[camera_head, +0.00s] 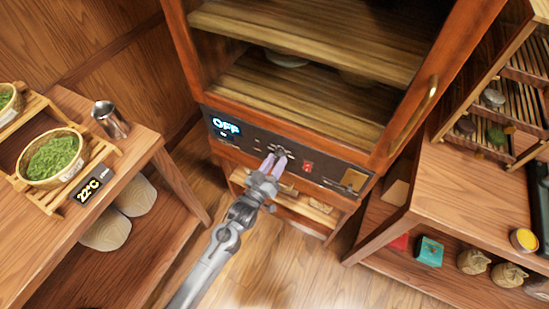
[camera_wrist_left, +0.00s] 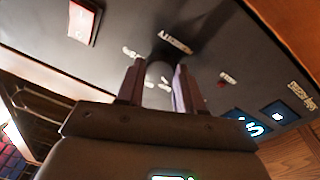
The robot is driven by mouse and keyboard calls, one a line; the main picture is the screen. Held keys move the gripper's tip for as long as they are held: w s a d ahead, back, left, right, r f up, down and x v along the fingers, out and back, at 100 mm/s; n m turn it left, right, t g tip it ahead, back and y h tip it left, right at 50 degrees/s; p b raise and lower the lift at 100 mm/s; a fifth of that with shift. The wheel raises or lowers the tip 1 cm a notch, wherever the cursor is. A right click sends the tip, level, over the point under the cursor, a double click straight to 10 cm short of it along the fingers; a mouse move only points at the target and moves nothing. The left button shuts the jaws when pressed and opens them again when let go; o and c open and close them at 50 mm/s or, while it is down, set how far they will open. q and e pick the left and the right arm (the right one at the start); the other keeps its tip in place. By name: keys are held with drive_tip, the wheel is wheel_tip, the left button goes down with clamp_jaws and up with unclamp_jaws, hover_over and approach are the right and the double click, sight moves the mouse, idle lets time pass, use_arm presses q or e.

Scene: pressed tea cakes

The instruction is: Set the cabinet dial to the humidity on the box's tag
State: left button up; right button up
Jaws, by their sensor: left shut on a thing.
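The cabinet (camera_head: 300,120) stands at the back with a dark control panel (camera_head: 325,170) along its lower front. The panel's lit display (camera_head: 225,127) reads OFF. The dial (camera_head: 283,151) is on the panel, mostly hidden behind my left gripper (camera_head: 272,163). In the left wrist view, my left gripper (camera_wrist_left: 155,85) is shut on the dial (camera_wrist_left: 158,72), its fingers on either side of it; small labels surround it. The lit display (camera_wrist_left: 247,123) shows in part there. I cannot make out a box's humidity tag. My right gripper is not in view.
A red switch (camera_head: 308,167) is right of the dial. A left table holds a basket of green leaves (camera_head: 53,158), a metal cup (camera_head: 110,120) and a 22°C sign (camera_head: 90,190). A teal box (camera_head: 429,251) sits on the right lower shelf.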

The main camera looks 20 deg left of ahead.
use_arm(q)
drive_tip(key=shift+n+p, duration=0.75)
drive_tip(key=shift+n, duration=0.55)
drive_tip(key=shift+y, duration=0.3)
drive_tip(key=o, duration=1)
drive_tip(key=shift+o, duration=0.2)
drive_tip(key=shift+s, duration=0.1)
drive_tip(key=s+a+f+p, duration=0.1)
drive_tip(key=s+p, duration=0.1)
drive_tip(key=s, duration=0.8)
drive_tip(key=shift+s, duration=0.3)
